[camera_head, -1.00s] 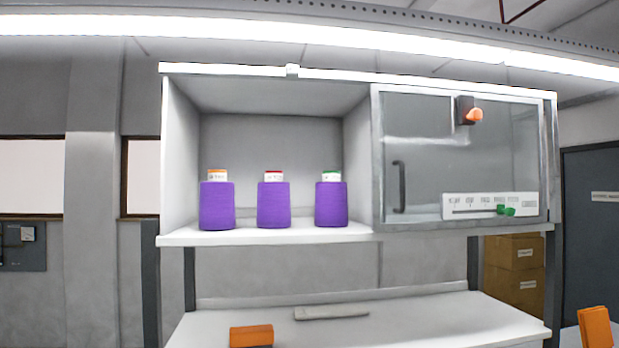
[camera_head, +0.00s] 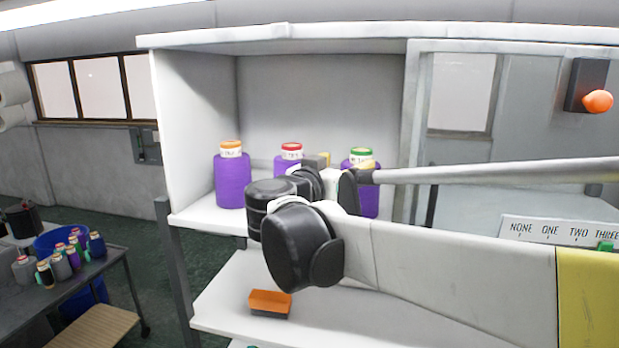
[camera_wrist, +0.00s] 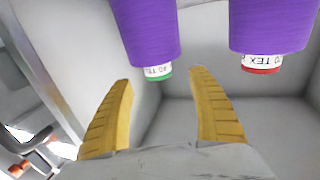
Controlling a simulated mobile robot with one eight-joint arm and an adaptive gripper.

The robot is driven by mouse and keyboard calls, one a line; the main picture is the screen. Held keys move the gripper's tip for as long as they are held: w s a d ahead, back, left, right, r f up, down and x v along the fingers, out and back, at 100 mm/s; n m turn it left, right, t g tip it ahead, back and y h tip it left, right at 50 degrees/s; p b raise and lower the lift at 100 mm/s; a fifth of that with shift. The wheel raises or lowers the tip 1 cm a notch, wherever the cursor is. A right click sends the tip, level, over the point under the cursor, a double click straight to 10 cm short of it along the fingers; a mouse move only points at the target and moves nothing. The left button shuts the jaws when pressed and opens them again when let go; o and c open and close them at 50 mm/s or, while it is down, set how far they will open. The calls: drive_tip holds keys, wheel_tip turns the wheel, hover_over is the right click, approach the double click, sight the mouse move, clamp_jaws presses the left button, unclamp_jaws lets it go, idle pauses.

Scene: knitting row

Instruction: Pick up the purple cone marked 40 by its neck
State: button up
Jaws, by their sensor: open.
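Three purple cones stand on the white shelf (camera_head: 200,218): an orange-topped cone (camera_head: 233,180), a red-topped cone (camera_head: 290,160) and a green-topped cone (camera_head: 366,204). My arm partly hides the red and green ones. I cannot read which is marked 40. The wrist view is upside down; it shows the green-topped cone (camera_wrist: 145,30) and the red-topped cone (camera_wrist: 270,25) with "TEX" labels, digits unclear. My gripper (camera_wrist: 160,76) is open and empty. Its yellow fingers point toward the green-topped cone, whose neck shows between the fingertips; contact is not visible.
The compartment has a left side wall (camera_head: 195,130) and a back wall. An orange block (camera_head: 270,302) lies on the lower shelf. A table with several spools (camera_head: 75,262) stands at left.

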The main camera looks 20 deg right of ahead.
sight(357, 158)
drive_tip(key=p+x, duration=0.2)
drive_tip(key=x, duration=0.6)
drive_tip(key=shift+s+d, duration=0.1)
drive_tip(key=shift+s, duration=0.2)
drive_tip(key=c, duration=1.5)
